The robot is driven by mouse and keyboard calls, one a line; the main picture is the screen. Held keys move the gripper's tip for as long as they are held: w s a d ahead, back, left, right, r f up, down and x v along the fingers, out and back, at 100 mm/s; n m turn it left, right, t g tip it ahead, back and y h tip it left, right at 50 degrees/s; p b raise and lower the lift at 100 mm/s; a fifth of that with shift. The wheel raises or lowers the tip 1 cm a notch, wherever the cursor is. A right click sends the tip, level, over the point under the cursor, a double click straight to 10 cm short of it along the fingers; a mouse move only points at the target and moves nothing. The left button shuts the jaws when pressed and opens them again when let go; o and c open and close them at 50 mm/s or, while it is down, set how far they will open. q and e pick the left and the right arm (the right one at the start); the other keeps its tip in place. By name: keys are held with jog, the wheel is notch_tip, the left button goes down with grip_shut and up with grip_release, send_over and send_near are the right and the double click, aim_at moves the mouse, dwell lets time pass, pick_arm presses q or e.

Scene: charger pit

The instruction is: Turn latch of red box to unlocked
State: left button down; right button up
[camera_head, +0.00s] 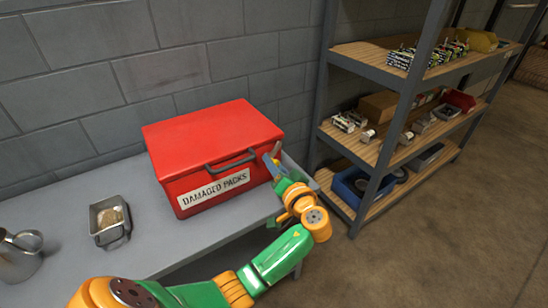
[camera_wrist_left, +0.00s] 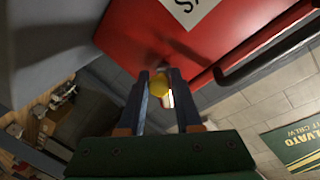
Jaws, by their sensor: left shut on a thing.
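The red box (camera_head: 215,140) labelled "DAMAGED PACKS" sits on the grey table with its lid down and a dark handle (camera_head: 230,160) on its front. My left gripper (camera_head: 275,162) is at the box's right front edge. In the left wrist view the red box (camera_wrist_left: 200,45) fills the top, and my left gripper (camera_wrist_left: 162,84) is shut on a small yellow piece (camera_wrist_left: 159,86), which looks like the latch knob. The fingers mostly hide the rest of the latch, so its turn position cannot be told. My right gripper is not in view.
A metal tray (camera_head: 110,220) with a tan item and a metal jug (camera_head: 18,255) stand on the table (camera_head: 165,230) to the left. A shelf rack (camera_head: 385,130) with bins and parts stands close on the right. Open floor lies at the lower right.

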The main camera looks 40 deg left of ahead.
pick_arm(q)
jog(key=m+p, duration=0.1)
jog(key=m, duration=0.1)
jog(key=m+g+p, duration=0.1)
jog(key=m+p, duration=0.1)
jog(key=shift+r+m+g, duration=0.15)
jog(key=shift+m+g, duration=0.15)
jog(key=shift+m, duration=0.1)
jog(key=shift+m+g+p, duration=0.3)
jog(key=shift+m+p, duration=0.35)
jog(key=shift+m, duration=0.45)
jog(key=shift+m+g+p, duration=0.35)
jog(key=shift+m+g, duration=0.05)
jog(key=shift+m, duration=0.7)
jog(key=shift+s+f, duration=0.1)
jog(key=shift+f, duration=0.1)
jog(key=c, duration=0.6)
grip_release()
jog(key=v, duration=0.7)
jog(key=shift+d+f, duration=0.1)
jog(key=shift+d, duration=0.05)
